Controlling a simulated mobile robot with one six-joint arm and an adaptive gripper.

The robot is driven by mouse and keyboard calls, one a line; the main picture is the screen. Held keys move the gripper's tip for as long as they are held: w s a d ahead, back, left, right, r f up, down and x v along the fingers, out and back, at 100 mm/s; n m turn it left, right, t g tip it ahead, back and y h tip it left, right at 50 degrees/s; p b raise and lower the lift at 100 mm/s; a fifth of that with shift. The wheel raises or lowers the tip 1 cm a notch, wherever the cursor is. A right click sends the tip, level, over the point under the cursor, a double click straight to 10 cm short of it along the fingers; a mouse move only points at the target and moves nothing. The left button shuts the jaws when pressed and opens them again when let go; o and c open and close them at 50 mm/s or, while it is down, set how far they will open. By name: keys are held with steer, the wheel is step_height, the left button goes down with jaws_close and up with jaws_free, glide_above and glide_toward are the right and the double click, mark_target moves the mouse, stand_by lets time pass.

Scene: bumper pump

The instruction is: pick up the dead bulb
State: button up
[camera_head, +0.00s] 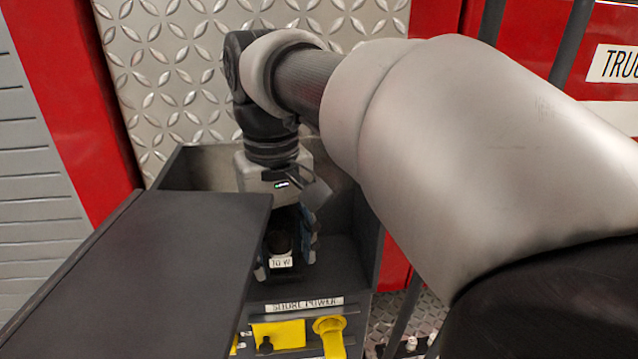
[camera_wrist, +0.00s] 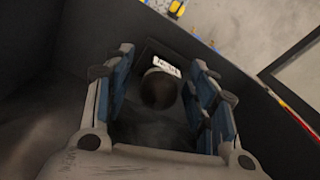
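A dark, round bulb (camera_head: 279,243) sits low inside the open grey bin, above a small white label. It also shows in the wrist view (camera_wrist: 158,91), where its rounded dark end faces the camera. My gripper (camera_head: 286,262) points down into the bin, with its fingers on either side of the bulb. In the wrist view my gripper (camera_wrist: 161,82) is open, with gaps between the bulb and both blue-padded fingers. The label's writing is too small to read surely. What the bulb rests in is mostly hidden.
The grey bin (camera_head: 345,215) has tall walls close around my gripper. A dark flat panel (camera_head: 150,255) covers its left front. Below the bin are a yellow box (camera_head: 279,334) and a yellow plug-like part (camera_head: 330,328). A diamond-plate wall (camera_head: 165,75) stands behind.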

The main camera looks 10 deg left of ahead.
steer(key=c, duration=1.1)
steer(key=shift+o, duration=0.2)
